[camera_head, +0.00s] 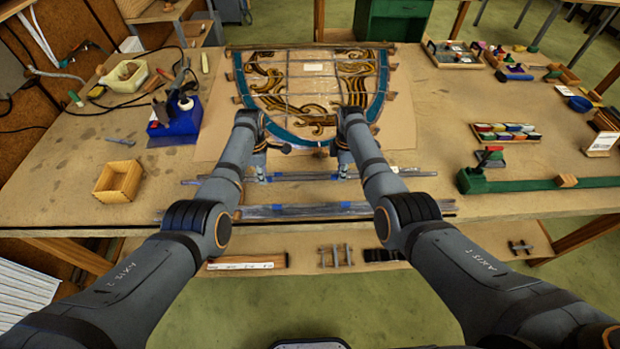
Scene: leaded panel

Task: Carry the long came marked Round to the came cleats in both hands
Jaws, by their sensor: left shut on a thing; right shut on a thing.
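A long thin grey came (305,178) runs left to right across the front middle of the bench. My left gripper (262,176) is shut on it left of its middle, and my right gripper (346,172) is shut on it right of its middle. The fingertips are small and partly hidden by my wrists. I cannot read a Round mark on it. Several more long grey strips (300,211) lie in a bundle along the bench's front edge, partly behind my arms. I cannot make out the came cleats for certain.
The leaded panel (312,85) lies just beyond my grippers. A blue stand (175,122) and a wooden box (118,180) are at left. A green tool with a long bar (540,184) is at right. A lower shelf (470,238) holds small pieces.

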